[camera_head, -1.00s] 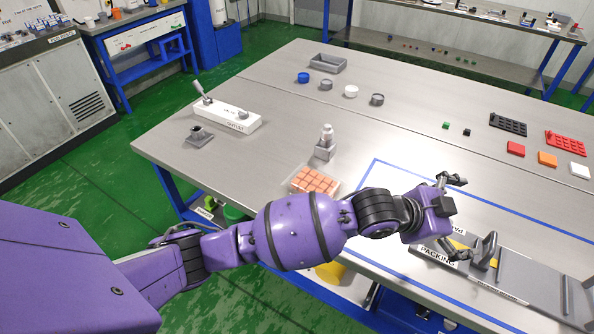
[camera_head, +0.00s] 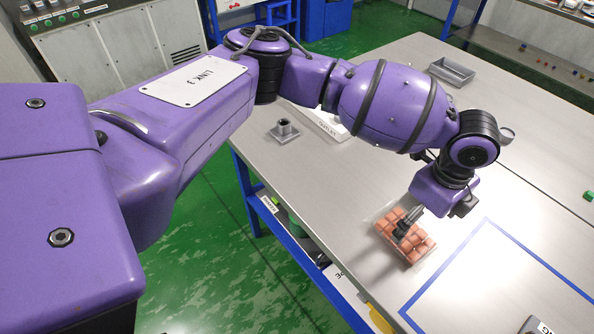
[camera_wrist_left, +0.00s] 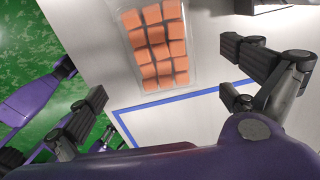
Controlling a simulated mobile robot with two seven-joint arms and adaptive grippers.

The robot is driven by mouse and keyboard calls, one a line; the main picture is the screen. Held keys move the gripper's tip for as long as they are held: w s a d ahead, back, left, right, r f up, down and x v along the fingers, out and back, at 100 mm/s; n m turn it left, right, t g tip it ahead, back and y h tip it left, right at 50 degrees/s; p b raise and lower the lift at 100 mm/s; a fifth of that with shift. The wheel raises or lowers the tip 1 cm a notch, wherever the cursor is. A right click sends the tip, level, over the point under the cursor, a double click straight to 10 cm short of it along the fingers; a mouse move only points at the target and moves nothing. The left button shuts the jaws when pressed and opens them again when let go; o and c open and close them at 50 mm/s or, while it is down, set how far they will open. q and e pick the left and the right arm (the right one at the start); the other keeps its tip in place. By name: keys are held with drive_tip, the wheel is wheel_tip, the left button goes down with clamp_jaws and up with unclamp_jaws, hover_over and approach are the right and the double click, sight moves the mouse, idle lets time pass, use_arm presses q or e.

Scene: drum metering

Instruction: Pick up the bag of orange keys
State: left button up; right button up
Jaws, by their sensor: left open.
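The bag of orange keys (camera_head: 417,246) is a clear pack of orange square blocks in rows. It lies flat on the grey table near its front edge. My left gripper (camera_head: 408,224) is over the bag, pointing down, and partly covers it in the head view. In the left wrist view the bag (camera_wrist_left: 158,50) lies beyond the open fingers (camera_wrist_left: 168,75), between their lines, with nothing held. I cannot tell how high the fingers are above it.
A blue taped outline (camera_head: 487,221) is on the table right of the bag. A small grey block with a socket (camera_head: 284,131) and a white labelled box (camera_head: 325,122) are further left. A grey tray (camera_head: 452,72) stands at the back. The table's front edge is close to the bag.

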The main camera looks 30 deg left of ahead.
sight(407, 235)
use_arm(q)
drive_tip(key=f, duration=0.3)
drive_tip(key=shift+s+a+f, duration=0.1)
drive_tip(key=shift+a, duration=0.25)
drive_tip(key=f, duration=0.3)
drive_tip(key=shift+w+a+f, duration=0.25)
drive_tip(key=shift+w, duration=0.1)
drive_tip(key=shift+f, duration=0.25)
use_arm(e)
drive_tip(key=shift+f, duration=0.1)
use_arm(q)
drive_tip(key=c, duration=0.4)
drive_tip(key=shift+r, duration=0.1)
drive_tip(key=c, duration=0.9)
drive_tip(key=shift+c, duration=0.3)
use_arm(e)
drive_tip(key=shift+s, duration=0.1)
use_arm(q)
drive_tip(key=shift+w+r, duration=0.1)
drive_tip(key=shift+r, duration=0.05)
